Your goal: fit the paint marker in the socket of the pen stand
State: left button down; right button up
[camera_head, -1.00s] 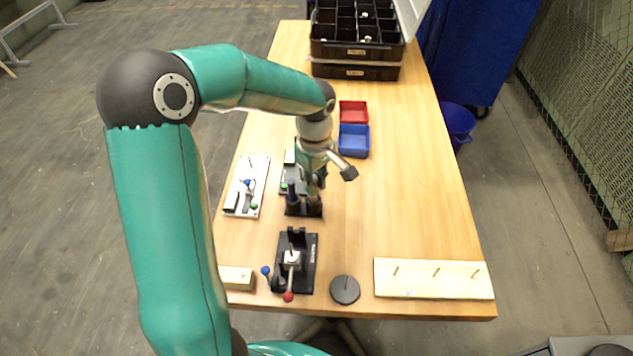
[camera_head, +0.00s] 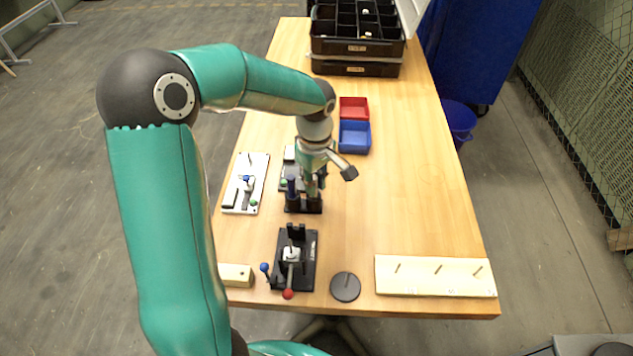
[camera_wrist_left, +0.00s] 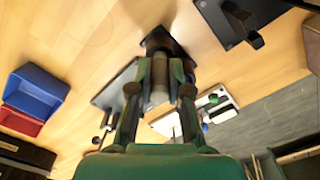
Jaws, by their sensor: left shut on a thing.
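The black pen stand (camera_head: 290,208) sits on the table, left of its middle line. A dark blue upright piece (camera_head: 292,191) stands at its left side. My left gripper (camera_head: 313,188) points down right over the stand. In the left wrist view its two fingers (camera_wrist_left: 158,98) are closed around a greyish cylinder, the paint marker (camera_wrist_left: 158,84). The marker's far end meets the dark pen stand (camera_wrist_left: 158,38) in that view. I cannot tell how deep the tip sits in the socket, because the fingers and stand hide it. My right gripper is not in view.
A black fixture with a red-knobbed lever (camera_head: 312,262) and a dark disc (camera_head: 345,287) are nearer. A pegged wooden board (camera_head: 435,276) lies at front right. Blue (camera_head: 354,138) and red (camera_head: 354,108) bins stand behind. A white panel (camera_head: 258,178) lies left. The table's right middle is clear.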

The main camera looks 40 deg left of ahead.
pick_arm(q)
jog(key=shift+f, duration=0.15)
jog(key=c, duration=1)
grip_release()
notch_tip(320, 180, up, 11)
jog(key=shift+r, duration=0.15)
notch_tip(320, 180, up, 5)
jog(key=p, duration=0.3)
